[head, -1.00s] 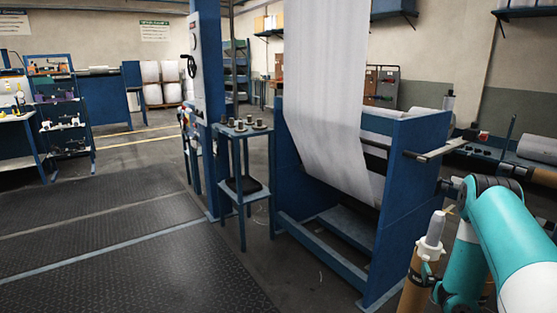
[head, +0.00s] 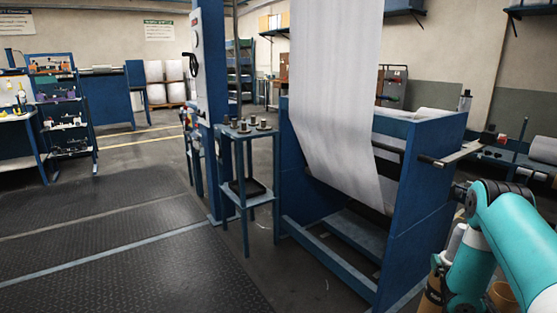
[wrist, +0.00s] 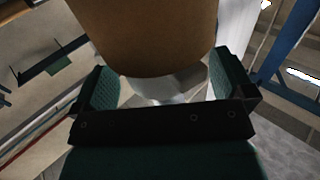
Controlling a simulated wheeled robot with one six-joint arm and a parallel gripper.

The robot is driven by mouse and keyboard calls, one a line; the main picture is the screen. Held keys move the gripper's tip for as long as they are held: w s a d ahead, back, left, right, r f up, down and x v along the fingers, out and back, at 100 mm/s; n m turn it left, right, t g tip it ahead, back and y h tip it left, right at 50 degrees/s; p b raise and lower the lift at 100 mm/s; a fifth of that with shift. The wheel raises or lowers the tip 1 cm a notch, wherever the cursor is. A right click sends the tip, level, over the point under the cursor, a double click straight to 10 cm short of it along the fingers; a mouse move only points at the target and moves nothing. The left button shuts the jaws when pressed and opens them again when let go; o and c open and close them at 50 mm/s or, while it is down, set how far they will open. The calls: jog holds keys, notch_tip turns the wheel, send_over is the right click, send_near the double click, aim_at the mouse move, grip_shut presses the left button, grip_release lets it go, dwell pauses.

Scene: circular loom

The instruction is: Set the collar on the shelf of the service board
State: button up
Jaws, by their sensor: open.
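My gripper (wrist: 163,88) shows in the wrist view with its two green-padded fingers well apart. A large brown cylinder (wrist: 145,35) fills the upper middle of that view, just beyond and between the fingers. A pale object (wrist: 165,88) shows below the cylinder; I cannot tell what it is or whether a finger touches it. In the head view, my arm at lower right hides the gripper. A grey cylinder (head: 455,241) stands partly hidden behind it. I cannot pick out the collar for certain. I cannot tell which structure is the service board.
A blue loom frame (head: 425,190) with a hanging white cloth (head: 335,90) stands left of my arm. A small blue stand (head: 247,200) holds several dark spools. A blue rack (head: 65,125) stands at far left. The dark floor mat (head: 110,225) is clear.

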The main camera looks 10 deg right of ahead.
jog(key=c, duration=1.7)
jog(key=shift+r+p, duration=0.6)
jog(key=shift+r, duration=0.05)
notch_tip(320, 180, up, 18)
jog(key=p, duration=1.6)
jog(key=shift+r, duration=0.2)
jog(key=shift+f, duration=0.1)
jog(key=shift+a, duration=0.1)
